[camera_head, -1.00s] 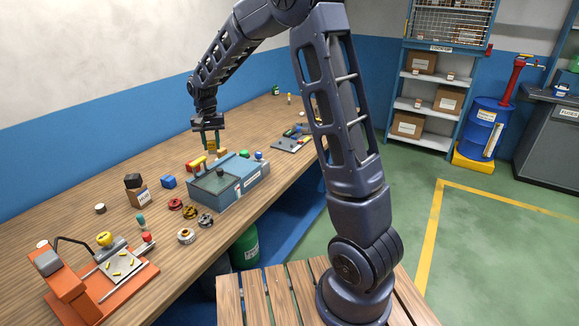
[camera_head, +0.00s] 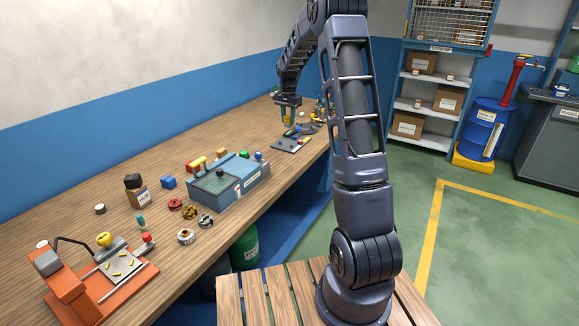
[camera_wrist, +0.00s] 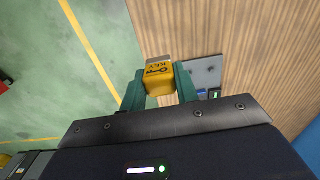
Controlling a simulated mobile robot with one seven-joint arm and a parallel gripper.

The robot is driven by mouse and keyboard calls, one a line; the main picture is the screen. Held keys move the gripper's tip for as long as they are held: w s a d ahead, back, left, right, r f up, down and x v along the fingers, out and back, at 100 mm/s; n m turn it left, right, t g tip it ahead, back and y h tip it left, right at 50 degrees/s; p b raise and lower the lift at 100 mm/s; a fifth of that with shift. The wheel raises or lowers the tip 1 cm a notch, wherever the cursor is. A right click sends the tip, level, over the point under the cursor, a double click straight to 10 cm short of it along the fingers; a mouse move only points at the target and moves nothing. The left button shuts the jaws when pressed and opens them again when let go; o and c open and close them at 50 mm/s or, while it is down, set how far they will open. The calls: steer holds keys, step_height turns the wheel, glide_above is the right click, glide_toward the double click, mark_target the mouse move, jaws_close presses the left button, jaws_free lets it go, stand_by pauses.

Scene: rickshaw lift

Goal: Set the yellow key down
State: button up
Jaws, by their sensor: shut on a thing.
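The yellow key (camera_wrist: 159,78) is a yellow block with a key symbol and the word KEY on it. In the wrist view it sits between the two green fingers of my gripper (camera_wrist: 160,88), which is shut on it. In the head view my gripper (camera_head: 288,117) is small and far off, above the far right part of the workbench, near a dark grey plate (camera_head: 291,145). The key is too small there to make out clearly. The grey plate also shows in the wrist view (camera_wrist: 205,70), just right of the key and below it.
A blue-grey box (camera_head: 232,186) with coloured knobs stands mid-bench. Several small parts lie in front of it. An orange machine (camera_head: 80,285) stands at the near left. The bench (camera_head: 100,180) has its right edge close to my gripper, with green floor (camera_wrist: 60,80) beyond.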

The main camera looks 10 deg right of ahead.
steer(key=shift+d+f, duration=0.25)
steer(key=shift+d, duration=0.05)
step_height(320, 180, down, 20)
steer(key=shift+r, duration=0.25)
steer(key=shift+f, duration=0.1)
steer(key=o, duration=1)
steer(key=shift+c, duration=0.2)
